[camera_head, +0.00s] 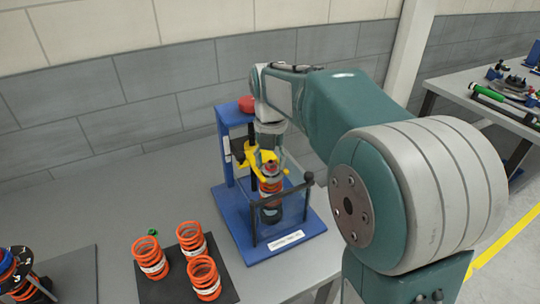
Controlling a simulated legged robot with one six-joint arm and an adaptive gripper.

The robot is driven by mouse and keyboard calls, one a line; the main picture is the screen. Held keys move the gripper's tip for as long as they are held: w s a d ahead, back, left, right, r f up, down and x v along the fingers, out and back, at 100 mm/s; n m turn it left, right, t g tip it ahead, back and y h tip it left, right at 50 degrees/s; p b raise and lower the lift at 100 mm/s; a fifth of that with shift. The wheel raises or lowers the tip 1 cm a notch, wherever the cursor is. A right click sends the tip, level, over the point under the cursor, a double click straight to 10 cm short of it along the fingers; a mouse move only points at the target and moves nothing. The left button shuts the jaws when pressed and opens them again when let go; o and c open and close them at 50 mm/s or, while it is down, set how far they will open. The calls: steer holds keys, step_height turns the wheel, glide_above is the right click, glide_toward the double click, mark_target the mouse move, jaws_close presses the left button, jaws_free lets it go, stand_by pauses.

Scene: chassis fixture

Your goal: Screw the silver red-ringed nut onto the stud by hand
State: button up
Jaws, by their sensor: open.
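A blue fixture (228,197) stands on the grey bench and holds an upright strut with an orange spring (270,186). A yellow clamp (245,155) reaches around the top of the strut. My gripper (269,160) is open and points down, directly above the strut top. A small reddish and silver part, perhaps the nut (271,168), shows between or just below my fingers. It is too small to tell whether it sits on the stud or touches the fingers. The stud is hidden by the gripper and this part.
Several loose orange springs (204,278) stand on a dark mat (165,290) at the front left. The bench's back left is clear.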

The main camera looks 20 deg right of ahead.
jaws_close()
steer(key=m, duration=0.4)
steer(key=shift+a+f, duration=0.1)
steer(key=shift+f, duration=0.05)
steer(key=m, duration=0.4)
steer(key=shift+w+f+m, duration=0.1)
steer(key=shift+w+m, duration=0.05)
steer(key=shift+m, duration=0.25)
steer(key=m, duration=0.3)
steer(key=shift+w+m, duration=0.1)
steer(key=shift+m, duration=0.7)
steer(key=shift+m, duration=1.4)
